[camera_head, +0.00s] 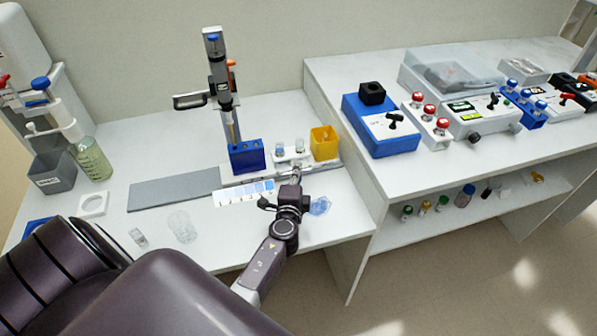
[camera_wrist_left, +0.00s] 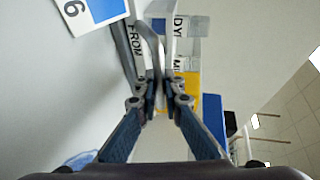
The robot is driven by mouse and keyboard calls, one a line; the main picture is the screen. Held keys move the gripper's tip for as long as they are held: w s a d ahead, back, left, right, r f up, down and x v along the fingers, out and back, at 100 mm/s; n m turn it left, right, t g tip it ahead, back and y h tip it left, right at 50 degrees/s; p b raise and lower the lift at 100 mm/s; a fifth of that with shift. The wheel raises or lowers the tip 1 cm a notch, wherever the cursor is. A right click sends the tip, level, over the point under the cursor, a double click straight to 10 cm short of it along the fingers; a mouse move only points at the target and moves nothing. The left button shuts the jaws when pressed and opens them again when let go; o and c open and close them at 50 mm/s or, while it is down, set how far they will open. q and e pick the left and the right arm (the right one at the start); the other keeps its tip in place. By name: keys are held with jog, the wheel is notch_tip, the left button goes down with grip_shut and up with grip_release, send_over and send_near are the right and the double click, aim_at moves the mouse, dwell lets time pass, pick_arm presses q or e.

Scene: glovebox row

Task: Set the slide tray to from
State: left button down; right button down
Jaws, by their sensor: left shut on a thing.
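The slide tray looks to be the pale sliding plate (camera_head: 234,176) on the grey rail (camera_head: 165,192) in the head view. My left gripper (camera_head: 295,178) reaches the rail's front edge from below. In the left wrist view my left gripper (camera_wrist_left: 160,88) is shut on a curved grey handle (camera_wrist_left: 147,40), which seems to belong to the tray. A FROM label (camera_wrist_left: 135,38) lies just left of the handle. Labels starting DY (camera_wrist_left: 181,27) and MI (camera_wrist_left: 184,47) show to its right, partly cut off. The fingers hide the handle's near end. My right gripper is not in view.
A numbered blue-shaded card (camera_head: 245,193) lies before the rail. A blue block (camera_head: 246,157) under a pipette stand, a vial holder (camera_head: 292,155) and a yellow box (camera_head: 324,143) stand close by. The raised bench (camera_head: 345,75) bounds the right. Clear dishes (camera_head: 182,228) lie at front left.

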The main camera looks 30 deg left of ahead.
aim_at(284, 174)
pick_arm(q)
jog(key=s+a, duration=0.2)
jog(key=s, duration=0.1)
jog(key=shift+s+a, duration=0.25)
jog(key=shift+a, duration=0.15)
jog(key=c, duration=2)
grip_release()
jog(key=shift+w, duration=0.1)
jog(key=shift+c, duration=0.2)
jog(key=shift+d, duration=0.1)
jog(key=v, duration=1.2)
jog(key=shift+c, duration=0.6)
